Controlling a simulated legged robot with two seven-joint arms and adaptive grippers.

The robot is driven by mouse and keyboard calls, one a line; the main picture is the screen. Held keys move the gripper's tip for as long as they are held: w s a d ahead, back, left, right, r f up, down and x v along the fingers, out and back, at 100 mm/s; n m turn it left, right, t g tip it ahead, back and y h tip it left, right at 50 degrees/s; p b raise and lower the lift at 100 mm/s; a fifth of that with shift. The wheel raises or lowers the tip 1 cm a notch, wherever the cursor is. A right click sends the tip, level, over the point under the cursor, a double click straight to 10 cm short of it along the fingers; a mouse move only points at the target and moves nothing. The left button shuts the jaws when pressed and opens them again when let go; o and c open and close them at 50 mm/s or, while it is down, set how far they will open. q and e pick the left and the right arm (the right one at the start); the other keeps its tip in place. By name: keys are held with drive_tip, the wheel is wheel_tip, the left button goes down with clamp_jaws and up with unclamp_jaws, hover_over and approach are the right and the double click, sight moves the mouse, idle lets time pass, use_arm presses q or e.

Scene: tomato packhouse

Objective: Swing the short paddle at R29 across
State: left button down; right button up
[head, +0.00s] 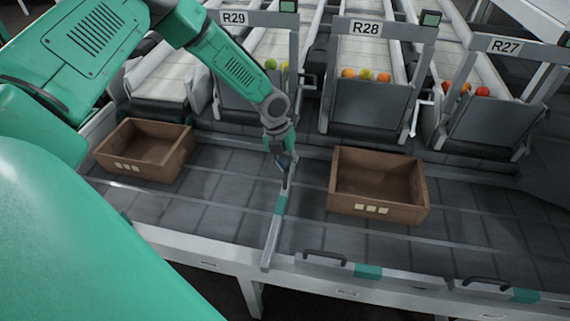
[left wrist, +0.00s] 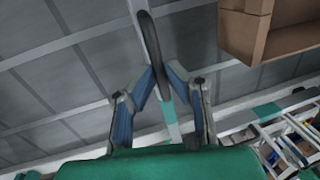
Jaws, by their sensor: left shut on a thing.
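The short grey paddle (head: 274,237) at R29 has a teal band and stands out from the front rail across the grey roller conveyor. Its black loop handle (left wrist: 146,40) shows in the left wrist view. My left gripper (head: 284,168) is at the paddle's far end. In the left wrist view its blue-padded fingers (left wrist: 151,80) are shut on the handle, and the paddle's teal band (left wrist: 168,107) shows below. The R29 sign (head: 233,18) is on the frame behind. My right gripper is in neither view.
A brown crate (head: 332,200) is on the conveyor right of the paddle, apart from it. Another crate (head: 105,160) is to the left. Chutes with tomatoes stand behind. Other black-handled paddles (head: 368,271) lie along the front rail. Bare conveyor lies either side of the paddle.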

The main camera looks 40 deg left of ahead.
use_arm(q)
drive_tip(key=shift+d+f, duration=0.1)
drive_tip(key=shift+d, duration=0.1)
drive_tip(key=c, duration=1.8)
unclamp_jaws()
drive_tip(key=shift+c, duration=0.2)
drive_tip(key=shift+o, duration=1.2)
drive_tip(key=shift+w+d, duration=0.1)
wheel_tip(320, 180, up, 12)
drive_tip(key=a, duration=0.2)
drive_tip(key=shift+s+f, duration=0.2)
drive_tip(key=shift+s, duration=0.25)
drive_tip(key=shift+a, duration=0.1)
